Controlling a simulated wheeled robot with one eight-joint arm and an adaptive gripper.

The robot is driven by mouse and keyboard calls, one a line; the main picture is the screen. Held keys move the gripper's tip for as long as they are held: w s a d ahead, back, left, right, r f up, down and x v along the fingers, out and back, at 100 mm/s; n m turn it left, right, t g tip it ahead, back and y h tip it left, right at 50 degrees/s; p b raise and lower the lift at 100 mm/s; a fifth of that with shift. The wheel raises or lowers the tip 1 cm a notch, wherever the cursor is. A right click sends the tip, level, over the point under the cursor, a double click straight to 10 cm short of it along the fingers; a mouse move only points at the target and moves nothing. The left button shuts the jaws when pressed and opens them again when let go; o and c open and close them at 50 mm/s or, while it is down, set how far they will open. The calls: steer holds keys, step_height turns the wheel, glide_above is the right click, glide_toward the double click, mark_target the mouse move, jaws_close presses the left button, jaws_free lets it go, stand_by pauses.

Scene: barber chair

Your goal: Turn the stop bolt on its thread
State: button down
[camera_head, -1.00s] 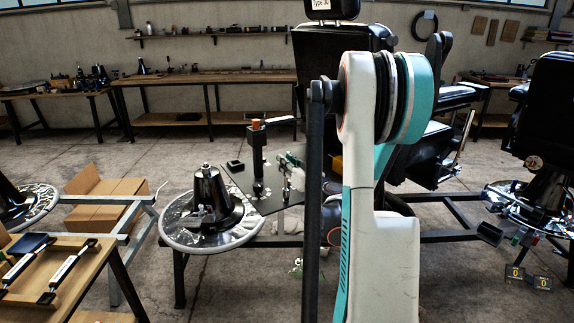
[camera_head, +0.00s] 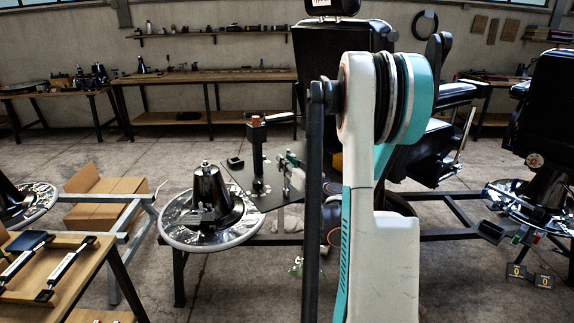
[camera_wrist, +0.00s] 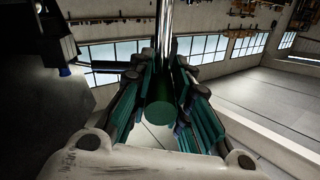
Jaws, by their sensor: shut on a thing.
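A round dark green face (camera_wrist: 160,116) shows between the fingers at the rod's near end. Its thread cannot be made out. In the head view, my upright white and teal arm covers much of the middle, and I cannot clearly make out the gripper or the bolt there. A dark plate (camera_head: 240,183) with a black post (camera_head: 257,150) with a red top stands left of my arm.
A black cone on a round, shiny base (camera_head: 184,238) stands left of the plate. The black barber chair (camera_head: 340,60) is behind my arm. A bench with tools (camera_head: 28,270) is at the front left, and a cardboard box (camera_head: 110,188) lies behind it.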

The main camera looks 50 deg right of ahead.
steer(key=n+y, duration=0.2)
steer(key=y, duration=0.1)
steer(key=shift+d+t, duration=0.25)
steer(key=shift+t, duration=0.05)
steer(key=shift+a+n+y+b, duration=0.15)
steer(key=shift+n+y+b, duration=0.15)
steer(key=shift+n+y, duration=1.35)
steer(key=shift+y, duration=0.65)
